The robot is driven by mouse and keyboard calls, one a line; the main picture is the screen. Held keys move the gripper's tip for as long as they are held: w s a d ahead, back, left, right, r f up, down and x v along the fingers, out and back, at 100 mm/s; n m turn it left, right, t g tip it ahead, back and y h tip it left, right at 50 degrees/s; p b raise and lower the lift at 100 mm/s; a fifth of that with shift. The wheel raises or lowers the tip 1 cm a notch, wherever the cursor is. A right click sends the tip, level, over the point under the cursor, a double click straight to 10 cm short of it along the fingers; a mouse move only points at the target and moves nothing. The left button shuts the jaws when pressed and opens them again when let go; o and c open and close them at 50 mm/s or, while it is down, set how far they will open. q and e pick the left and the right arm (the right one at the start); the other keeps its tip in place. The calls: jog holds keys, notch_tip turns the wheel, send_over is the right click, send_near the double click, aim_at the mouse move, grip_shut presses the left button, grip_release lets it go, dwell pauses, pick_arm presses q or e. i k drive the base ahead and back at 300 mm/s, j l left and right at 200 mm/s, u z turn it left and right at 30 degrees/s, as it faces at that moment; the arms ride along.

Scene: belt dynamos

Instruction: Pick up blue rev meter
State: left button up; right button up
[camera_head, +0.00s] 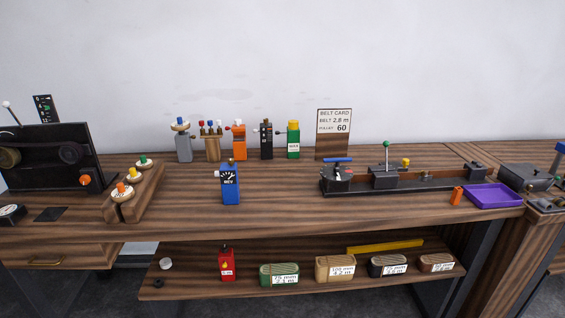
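The blue rev meter (230,187) stands upright on the wooden workbench (270,207), near the middle of its top. It is a blue box with a dark dial, white "REV" lettering and a small knob on top. Nothing touches it. Neither my left nor my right gripper shows in the head view.
Behind it stand a grey device (183,147), an orange one (239,145), a black one (266,144) and a green one (293,144). A wooden stand with pulleys (133,196) is at left. A long black rig (400,182) and purple tray (493,196) are at right.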

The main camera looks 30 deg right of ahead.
aim_at(228, 175)
jog(key=i+j+z, duration=0.25)
jog(key=j+z, duration=0.25)
jog(key=j, duration=0.15)
jog(key=i+j+z, duration=0.15)
jog(key=j+z, duration=0.3)
jog(key=j, duration=0.3)
jog(key=j+z, duration=0.5)
jog(key=j, duration=0.2)
jog(key=i+l+u, duration=0.45)
jog(key=i+l, duration=0.85)
